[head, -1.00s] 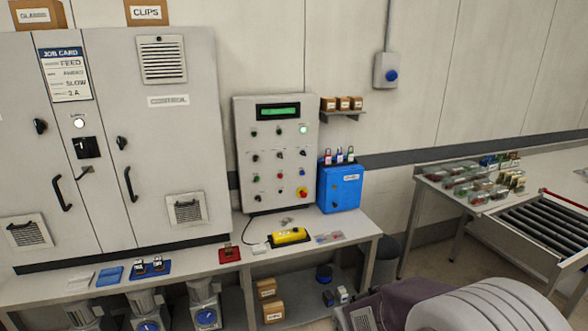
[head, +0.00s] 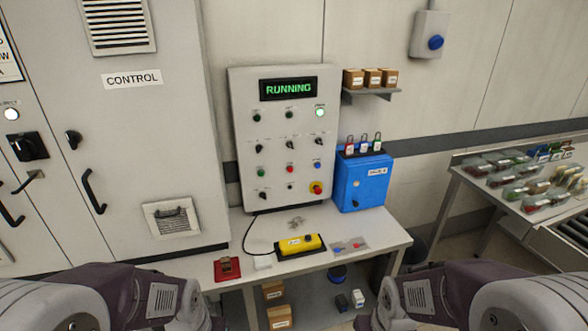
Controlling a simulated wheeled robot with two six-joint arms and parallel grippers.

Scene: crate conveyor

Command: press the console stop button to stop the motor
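The grey console (head: 245,120) stands upright at the back of the bench against the wall. The small labels are too small to read. Both of my arms show at the bottom edge, well short of the console; neither gripper is in view.
A bench (head: 370,236) carries a yellow pendant (head: 300,245) with a cable, a red item (head: 227,268) and a blue lock box (head: 362,181). A tall grey cabinet (head: 185,120) stands left. A shelf with small boxes (head: 372,78) hangs right. Nothing stands directly before the console face.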

